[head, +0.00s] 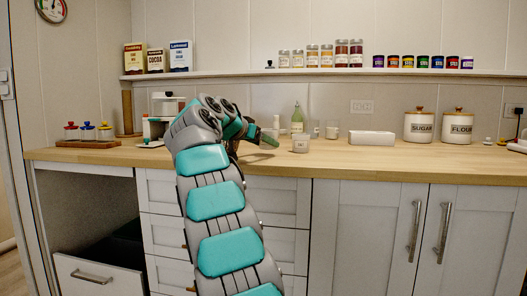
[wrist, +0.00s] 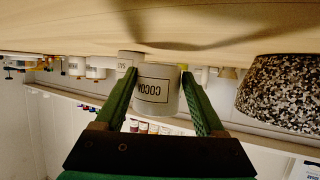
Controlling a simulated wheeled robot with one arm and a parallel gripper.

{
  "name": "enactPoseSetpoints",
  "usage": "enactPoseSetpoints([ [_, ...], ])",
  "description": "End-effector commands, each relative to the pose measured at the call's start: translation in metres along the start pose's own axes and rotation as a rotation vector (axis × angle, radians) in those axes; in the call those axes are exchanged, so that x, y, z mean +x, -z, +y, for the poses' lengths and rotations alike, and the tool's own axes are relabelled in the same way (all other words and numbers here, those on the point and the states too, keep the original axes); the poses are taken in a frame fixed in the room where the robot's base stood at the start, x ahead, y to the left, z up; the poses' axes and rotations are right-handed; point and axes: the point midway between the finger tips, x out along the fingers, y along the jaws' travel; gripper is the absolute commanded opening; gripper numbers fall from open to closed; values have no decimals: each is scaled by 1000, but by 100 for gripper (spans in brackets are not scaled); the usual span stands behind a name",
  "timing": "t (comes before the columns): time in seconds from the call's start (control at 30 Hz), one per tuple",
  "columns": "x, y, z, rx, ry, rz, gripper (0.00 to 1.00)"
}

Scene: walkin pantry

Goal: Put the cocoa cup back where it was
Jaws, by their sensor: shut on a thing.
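The cocoa cup (wrist: 155,92) is a white cylinder with dark COCOA lettering. In the upside-down wrist view it sits between the two green fingers of my gripper (wrist: 158,82), which is shut on it. The counter is close to its base; I cannot tell whether they touch. In the head view my gripper (head: 264,136) reaches over the counter, left of a white cup (head: 301,145). I cannot tell there which pale shape is the held cup.
The wooden counter (head: 400,158) carries a green bottle (head: 297,117), a white box (head: 371,138), and sugar (head: 420,127) and flour (head: 457,128) canisters. A dark speckled object (wrist: 282,92) is close beside my gripper. A wall shelf (head: 330,73) holds jars.

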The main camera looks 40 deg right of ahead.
Motion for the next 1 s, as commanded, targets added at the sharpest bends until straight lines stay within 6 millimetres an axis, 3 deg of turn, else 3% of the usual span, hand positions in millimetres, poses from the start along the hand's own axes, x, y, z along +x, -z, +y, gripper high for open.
enactPoseSetpoints([
  [0.2,7,-16,0,-3,-3,-3,12],
  [0.7,9,-22,0,-1,-1,-2,12],
  [0.73,9,-20,0,-1,-1,-2,75],
  [0.93,8,-20,0,-1,-1,-2,97],
  [1.0,8,-20,0,-1,-1,-2,100],
])
